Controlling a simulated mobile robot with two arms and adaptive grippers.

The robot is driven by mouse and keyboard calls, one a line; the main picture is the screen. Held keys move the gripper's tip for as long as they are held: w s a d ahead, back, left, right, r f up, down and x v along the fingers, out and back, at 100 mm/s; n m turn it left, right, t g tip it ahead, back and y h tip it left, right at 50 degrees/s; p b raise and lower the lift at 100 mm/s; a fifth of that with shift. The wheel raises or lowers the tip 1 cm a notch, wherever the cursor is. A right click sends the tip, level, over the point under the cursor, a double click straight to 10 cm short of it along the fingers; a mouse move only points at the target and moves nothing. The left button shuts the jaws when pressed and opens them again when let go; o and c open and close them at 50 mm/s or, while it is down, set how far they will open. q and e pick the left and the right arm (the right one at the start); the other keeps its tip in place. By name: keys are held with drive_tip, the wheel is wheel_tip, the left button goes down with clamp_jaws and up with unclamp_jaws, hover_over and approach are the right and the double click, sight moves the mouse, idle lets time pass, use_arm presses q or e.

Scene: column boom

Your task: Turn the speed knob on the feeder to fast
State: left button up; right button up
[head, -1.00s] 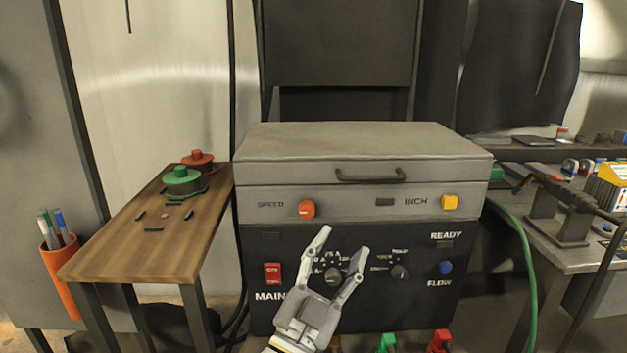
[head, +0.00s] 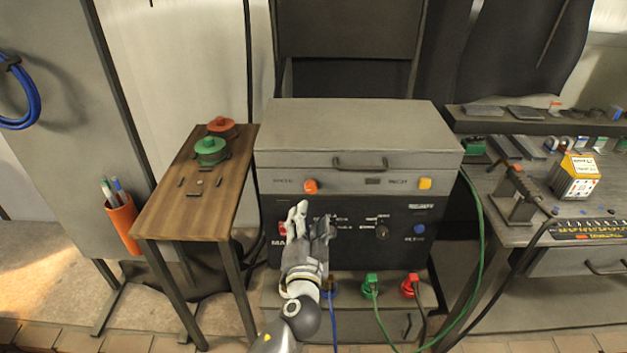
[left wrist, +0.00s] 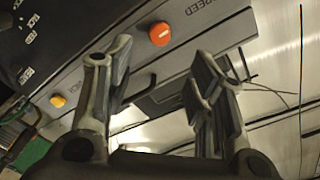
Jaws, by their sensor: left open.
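The feeder (head: 350,130) is a grey box with a lid handle, on top of a black control panel. Its orange speed knob (head: 310,186) sits on the left of the grey front. In the left wrist view the knob (left wrist: 160,34) shows a pale mark beside the word SPEED; its setting is too small to read. My left gripper (head: 311,217) is open and empty, its fingers pointing up just below the knob in the head view. In the left wrist view the knob appears beyond the gap between the fingers, apart from them. My right gripper is not in view.
A yellow button (head: 425,184) is on the feeder's right. The black panel (head: 400,245) has more knobs, a red switch and a blue button. Green and red connectors with cables are below. A wooden side table (head: 225,195) stands left, a grey workbench (head: 540,225) right.

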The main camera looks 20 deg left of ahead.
sight(311, 189)
use_arm(q)
drive_tip(key=p+x, duration=0.1)
drive_tip(key=x, duration=1)
drive_tip(key=shift+p, duration=0.35)
drive_tip(key=c, duration=1.1)
drive_tip(key=shift+o, duration=0.2)
